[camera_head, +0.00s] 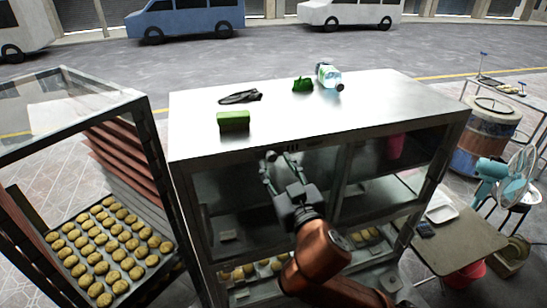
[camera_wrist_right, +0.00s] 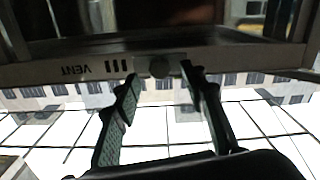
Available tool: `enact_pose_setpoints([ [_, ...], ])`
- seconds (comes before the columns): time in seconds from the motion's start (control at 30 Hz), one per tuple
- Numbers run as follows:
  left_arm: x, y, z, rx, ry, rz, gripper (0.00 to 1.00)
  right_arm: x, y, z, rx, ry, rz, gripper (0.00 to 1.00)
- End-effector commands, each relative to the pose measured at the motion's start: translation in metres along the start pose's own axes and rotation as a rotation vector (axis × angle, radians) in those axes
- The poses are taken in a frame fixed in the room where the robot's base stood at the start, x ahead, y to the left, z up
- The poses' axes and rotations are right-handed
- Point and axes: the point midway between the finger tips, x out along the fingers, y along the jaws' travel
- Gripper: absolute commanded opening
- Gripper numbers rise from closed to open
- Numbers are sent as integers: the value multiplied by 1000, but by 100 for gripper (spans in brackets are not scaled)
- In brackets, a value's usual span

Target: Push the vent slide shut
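In the head view the slots (camera_head: 291,146) are on the front edge of the metal cabinet top. My right gripper (camera_head: 281,157) is at that edge. In the right wrist view its two fingers (camera_wrist_right: 160,76) are apart, one on each side of the knob, with a visible gap; whether either touches it is unclear. My left gripper is not in view.
The metal top (camera_head: 330,110) holds a green sponge (camera_head: 233,121), a black strap (camera_head: 240,97), a green item (camera_head: 303,84) and a bottle (camera_head: 329,76). A glass case with a tray of buns (camera_head: 110,245) stands left. A fan (camera_head: 510,175) and small table (camera_head: 455,240) stand right.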

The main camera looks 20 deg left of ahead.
Motion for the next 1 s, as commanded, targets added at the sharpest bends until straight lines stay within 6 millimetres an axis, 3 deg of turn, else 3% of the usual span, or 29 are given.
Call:
enact_pose_setpoints([
  [0.2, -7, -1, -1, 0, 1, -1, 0, 26, 0, 0, -1, -1, 1, 39],
  [0.57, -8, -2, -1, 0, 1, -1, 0, 32, 0, 1, 0, 0, 0, 39],
  [1.0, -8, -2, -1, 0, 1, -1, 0, 32, 0, 0, 0, 0, 0, 9],
])
